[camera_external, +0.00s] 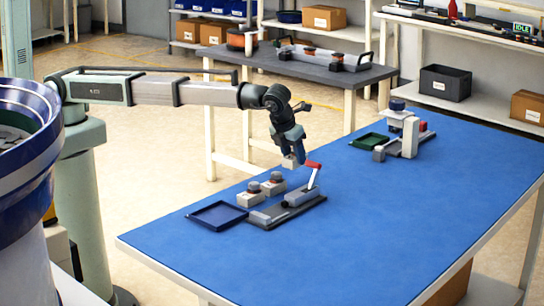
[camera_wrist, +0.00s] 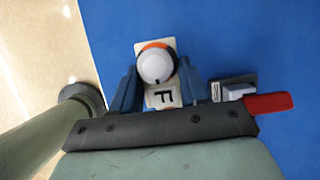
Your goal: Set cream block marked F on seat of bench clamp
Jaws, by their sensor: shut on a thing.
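The cream block marked F (camera_wrist: 163,97) is between the blue fingers of my gripper (camera_wrist: 160,90), with its letter showing in the wrist view. A round white knob with an orange ring appears at its far end. In the external view, my gripper (camera_external: 294,157) points down, shut on the cream block (camera_external: 289,162), above the blue table. The bench clamp (camera_external: 290,207), a grey base with a raised red-handled lever, stands just below and beside the gripper. Its red handle (camera_wrist: 268,103) shows at right in the wrist view. The clamp's seat is not clearly visible.
Two cream blocks with dark-and-orange knobs (camera_external: 250,193) (camera_external: 273,183) stand left of the clamp. A blue tray (camera_external: 217,216) lies nearby. A second fixture (camera_external: 408,130) and a green tray (camera_external: 370,141) stand farther right. The table's front and middle are clear.

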